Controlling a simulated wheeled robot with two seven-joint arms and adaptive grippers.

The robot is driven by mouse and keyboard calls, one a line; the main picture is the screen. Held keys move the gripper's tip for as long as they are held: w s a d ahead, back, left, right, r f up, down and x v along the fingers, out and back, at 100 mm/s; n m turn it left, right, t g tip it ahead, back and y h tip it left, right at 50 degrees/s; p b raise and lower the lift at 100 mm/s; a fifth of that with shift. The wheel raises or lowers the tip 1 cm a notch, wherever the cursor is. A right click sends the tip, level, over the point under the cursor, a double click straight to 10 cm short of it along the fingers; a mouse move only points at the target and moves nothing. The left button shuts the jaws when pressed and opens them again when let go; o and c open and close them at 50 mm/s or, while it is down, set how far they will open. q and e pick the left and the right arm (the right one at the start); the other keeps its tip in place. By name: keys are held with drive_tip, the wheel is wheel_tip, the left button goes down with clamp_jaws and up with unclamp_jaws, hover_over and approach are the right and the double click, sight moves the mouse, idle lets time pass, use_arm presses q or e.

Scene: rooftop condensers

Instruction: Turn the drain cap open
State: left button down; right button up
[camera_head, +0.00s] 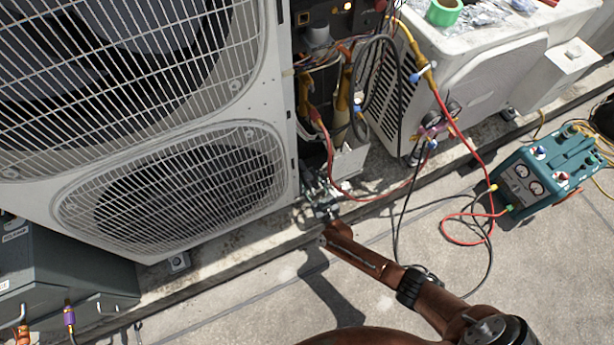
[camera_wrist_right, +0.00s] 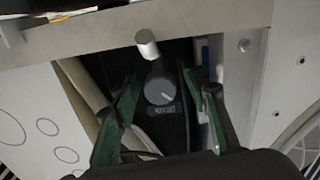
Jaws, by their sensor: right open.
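A round grey cap (camera_wrist_right: 158,91) with a pale mark line on its face shows in the right wrist view, set in a dark recess with a small label (camera_wrist_right: 162,110) below it. I take it to be the drain cap. My right gripper (camera_wrist_right: 160,78) is open, its green fingers on either side of the cap; whether they touch it I cannot tell. In the head view my right gripper (camera_head: 326,209) is low by the open service bay of the large condenser (camera_head: 281,190), and the cap cannot be made out there. My left gripper is not in view.
Red and black hoses run from the bay to a teal gauge unit (camera_head: 545,168) on the right. A grey case (camera_head: 60,270) stands at lower left.

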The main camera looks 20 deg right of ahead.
drive_tip(key=shift+c, duration=0.3)
clamp_jaws()
